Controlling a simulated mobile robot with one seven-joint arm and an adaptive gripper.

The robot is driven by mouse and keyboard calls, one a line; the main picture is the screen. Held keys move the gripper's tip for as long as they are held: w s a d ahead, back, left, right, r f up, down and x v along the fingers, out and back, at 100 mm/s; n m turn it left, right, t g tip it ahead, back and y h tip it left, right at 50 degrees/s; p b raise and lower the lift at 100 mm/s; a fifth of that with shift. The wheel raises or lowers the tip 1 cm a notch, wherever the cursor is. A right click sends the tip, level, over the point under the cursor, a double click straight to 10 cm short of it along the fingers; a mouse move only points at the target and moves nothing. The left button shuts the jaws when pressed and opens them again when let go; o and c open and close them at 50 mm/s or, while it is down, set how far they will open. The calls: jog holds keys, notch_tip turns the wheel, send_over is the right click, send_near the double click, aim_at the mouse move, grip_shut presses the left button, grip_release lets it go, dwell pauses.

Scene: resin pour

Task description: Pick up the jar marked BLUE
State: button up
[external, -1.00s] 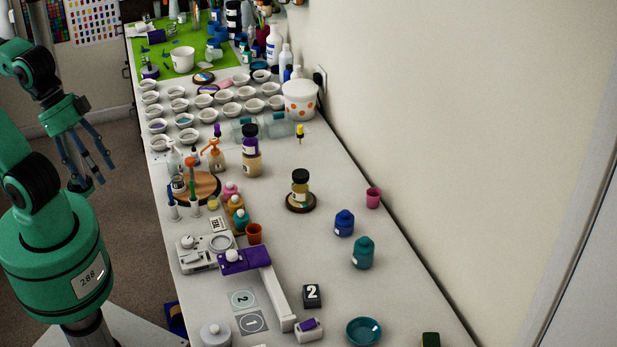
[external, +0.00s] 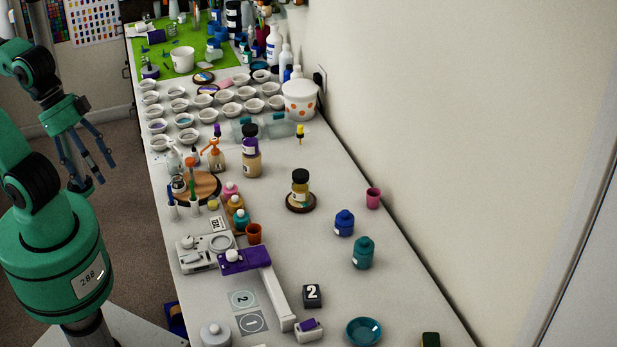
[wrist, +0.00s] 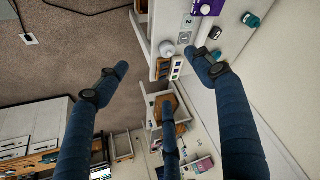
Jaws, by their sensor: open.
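A blue jar (external: 344,223) with a blue cap and a small pale label stands upright on the right side of the long white table in the external view. The label's writing is too small to read. A teal jar (external: 363,254) of similar shape stands just in front of it. My gripper (external: 88,178) hangs off the table's left side, far from both jars. Its fingers are spread and empty, as the wrist view (wrist: 158,85) also shows. I cannot make out the blue jar in the wrist view.
A dark cube marked 2 (external: 312,296), a teal dish (external: 364,332) and a pink cup (external: 373,198) stand near the jars. A dark-capped jar on a round base (external: 300,190) is to their left. The wall (external: 480,160) runs close along the table's right edge.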

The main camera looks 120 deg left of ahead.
jog(key=shift+w+r, duration=0.1)
jog(key=w+a+r+p, duration=0.1)
jog(key=w+a, duration=0.3)
jog(key=w, duration=0.4)
jog(key=w+a+r+p, duration=0.1)
jog(key=w+a, duration=0.3)
jog(key=w, duration=0.5)
jog(key=n+g+y+p, duration=0.1)
jog(key=n+g+p, duration=0.1)
jog(key=n+p, duration=0.1)
send_over(342, 212)
jog(key=s, duration=0.3)
notch_tip(342, 212, down, 26)
jog(key=shift+d+f, duration=0.2)
jog(key=shift+d, duration=0.15)
jog(key=shift+x, duration=4.3)
